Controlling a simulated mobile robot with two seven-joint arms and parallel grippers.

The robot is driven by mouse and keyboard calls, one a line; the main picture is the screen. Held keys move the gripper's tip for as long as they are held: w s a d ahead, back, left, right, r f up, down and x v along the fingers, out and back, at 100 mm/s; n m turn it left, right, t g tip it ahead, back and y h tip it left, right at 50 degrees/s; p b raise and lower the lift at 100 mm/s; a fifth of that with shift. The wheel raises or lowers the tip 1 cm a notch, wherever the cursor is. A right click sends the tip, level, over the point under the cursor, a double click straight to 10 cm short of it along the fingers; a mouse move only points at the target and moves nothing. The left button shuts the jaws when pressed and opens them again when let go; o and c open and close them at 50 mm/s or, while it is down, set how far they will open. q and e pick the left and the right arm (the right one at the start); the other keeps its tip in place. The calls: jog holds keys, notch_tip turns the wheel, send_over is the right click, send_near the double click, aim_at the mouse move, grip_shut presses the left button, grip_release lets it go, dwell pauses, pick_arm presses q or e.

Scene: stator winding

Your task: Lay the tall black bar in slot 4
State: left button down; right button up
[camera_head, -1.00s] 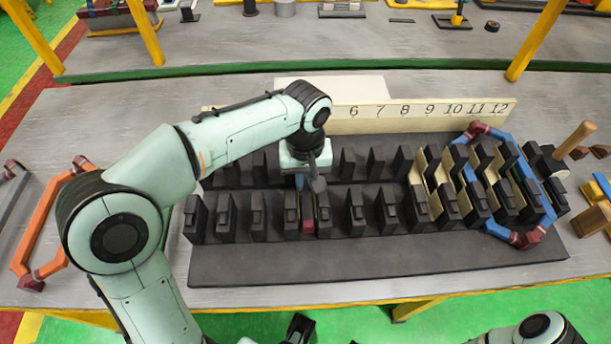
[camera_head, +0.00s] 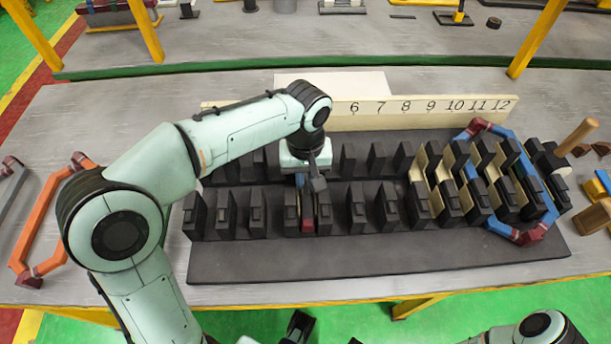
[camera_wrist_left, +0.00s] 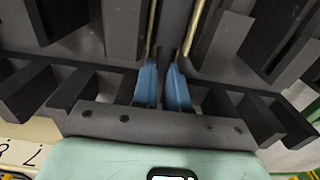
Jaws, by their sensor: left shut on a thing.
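My left gripper (camera_head: 308,188) is over the front row of the black slotted stator block (camera_head: 370,262), left of the middle. Its blue fingers (camera_wrist_left: 163,88) point down into a slot lined with tan strips in the left wrist view. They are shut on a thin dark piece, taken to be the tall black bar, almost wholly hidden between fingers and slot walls. I cannot tell how deep it sits. A dark red piece (camera_head: 307,227) shows at that slot's front end. The arm hides the low slot numbers on the cream number strip (camera_head: 420,113).
Tall black teeth stand close on both sides of the fingers. Red-and-blue coils (camera_head: 530,236) and tan liners fill the right-hand slots. A mallet (camera_head: 575,137) lies at the right, an orange coil (camera_head: 38,222) at the left. The block's front ledge is clear.

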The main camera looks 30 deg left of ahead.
pick_arm(q)
jog(key=shift+f, duration=0.45)
dwell(0.4)
jog(key=c, duration=1.1)
grip_release()
jog(key=shift+r, duration=0.2)
jog(key=shift+r+p, duration=0.6)
jog(key=shift+p, duration=0.05)
